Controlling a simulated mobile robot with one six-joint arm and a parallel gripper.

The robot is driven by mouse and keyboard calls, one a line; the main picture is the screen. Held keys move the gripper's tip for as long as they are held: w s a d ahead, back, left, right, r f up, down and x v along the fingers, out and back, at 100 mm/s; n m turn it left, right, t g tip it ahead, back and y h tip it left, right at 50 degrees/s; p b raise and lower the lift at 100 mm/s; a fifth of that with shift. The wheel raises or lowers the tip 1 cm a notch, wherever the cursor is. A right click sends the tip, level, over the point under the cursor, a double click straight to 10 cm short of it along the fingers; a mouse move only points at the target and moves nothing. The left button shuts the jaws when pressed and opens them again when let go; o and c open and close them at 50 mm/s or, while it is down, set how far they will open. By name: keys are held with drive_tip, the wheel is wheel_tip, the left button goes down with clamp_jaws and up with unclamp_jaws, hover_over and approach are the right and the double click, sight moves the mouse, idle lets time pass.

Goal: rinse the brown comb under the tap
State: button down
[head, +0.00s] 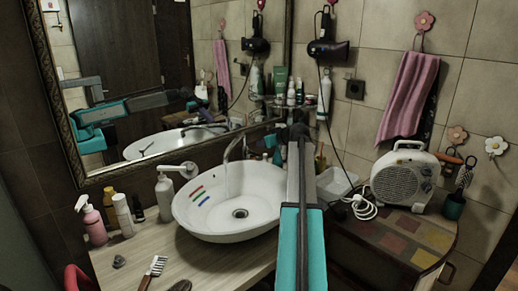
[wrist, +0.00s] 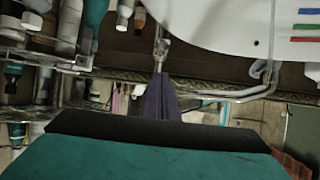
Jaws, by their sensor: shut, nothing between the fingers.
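My gripper (head: 299,131) is beyond the basin's right side, near the back wall, far from the comb and partly hidden by my arm. In the wrist view my gripper (wrist: 160,82) is shut and empty, with the basin (wrist: 225,22) at the upper right.
A white soap dispenser (head: 165,196), a pink pump bottle (head: 91,222) and several small bottles stand left of the basin. A fan heater (head: 405,178) and a white cable (head: 360,207) are on the right. A dark item (head: 180,286) is cut off at the bottom edge.

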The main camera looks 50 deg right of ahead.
sight(260, 156)
drive_tip(key=b+v, duration=0.1)
drive_tip(key=v, duration=0.7)
drive_tip(key=shift+s+f+b, duration=0.2)
drive_tip(key=shift+f+b, duration=0.1)
drive_tip(key=shift+b, duration=0.1)
drive_tip(key=c, duration=1.7)
unclamp_jaws()
drive_tip(key=shift+s+d+f, duration=0.1)
drive_tip(key=shift+s+f, duration=0.05)
drive_tip(key=shift+o, duration=0.6)
drive_tip(key=shift+n+t+y, duration=0.6)
drive_tip(key=s+f+p, duration=0.2)
drive_tip(key=f, duration=0.1)
drive_tip(key=s+d+f+p, duration=0.1)
drive_tip(key=shift+s+f, duration=0.3)
drive_tip(key=shift+w, duration=0.15)
drive_tip(key=p+x, duration=0.4)
drive_tip(key=x, duration=0.8)
drive_tip(key=shift+w, duration=0.1)
drive_tip(key=shift+w+f+p, duration=0.3)
drive_tip(key=shift+w+p, duration=0.1)
drive_tip(key=shift+w, duration=0.2)
